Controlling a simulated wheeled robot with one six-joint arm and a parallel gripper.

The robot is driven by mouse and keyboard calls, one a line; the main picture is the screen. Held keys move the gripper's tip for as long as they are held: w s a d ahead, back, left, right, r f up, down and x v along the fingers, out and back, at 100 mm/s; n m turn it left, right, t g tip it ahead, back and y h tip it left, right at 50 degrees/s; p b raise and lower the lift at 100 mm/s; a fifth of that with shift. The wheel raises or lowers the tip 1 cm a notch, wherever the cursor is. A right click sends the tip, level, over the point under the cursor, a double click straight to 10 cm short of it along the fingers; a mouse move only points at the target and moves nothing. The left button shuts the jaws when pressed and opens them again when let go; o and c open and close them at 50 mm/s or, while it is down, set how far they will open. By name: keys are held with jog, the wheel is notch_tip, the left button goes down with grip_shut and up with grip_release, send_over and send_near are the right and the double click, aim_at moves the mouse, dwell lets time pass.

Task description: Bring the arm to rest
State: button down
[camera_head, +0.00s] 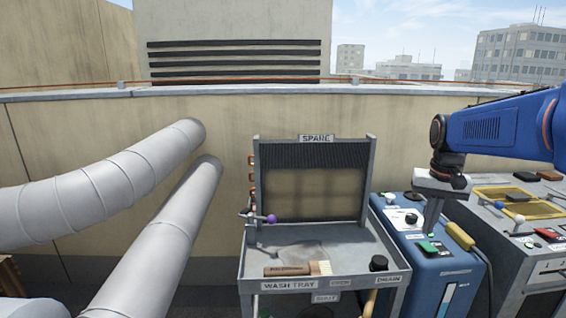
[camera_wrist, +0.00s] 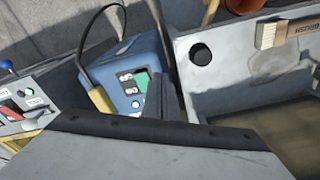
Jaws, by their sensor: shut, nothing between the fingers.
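My gripper (camera_head: 430,228) hangs below the blue arm at the right of the head view, pointing down. Its fingers are together with nothing seen between them. In the head view it is in front of the blue machine (camera_head: 440,276), right of the wash tray (camera_head: 374,302); whether it touches the machine I cannot tell. In the wrist view my gripper (camera_wrist: 160,92) shows as a dark upright shape over the blue machine (camera_wrist: 142,62). Its tips are hard to make out there.
A grey control box (camera_head: 521,226) stands right. Two large grey pipes (camera_head: 100,188) fill the left.

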jog(key=s+a+f+n+t, duration=0.1)
jog(key=s+a+f, duration=0.1)
jog(key=s, duration=0.6)
jog(key=s+a+f+n+t, duration=0.1)
jog(key=s+a+f+n, duration=0.1)
jog(key=s+a, duration=0.3)
jog(key=s+a+f+n+t, duration=0.1)
jog(key=s+a+f, duration=0.2)
jog(key=s, duration=0.7)
jog(key=shift+s+a+f+t, duration=0.15)
jog(key=shift+s+a+t, duration=0.15)
jog(key=shift+t, duration=0.1)
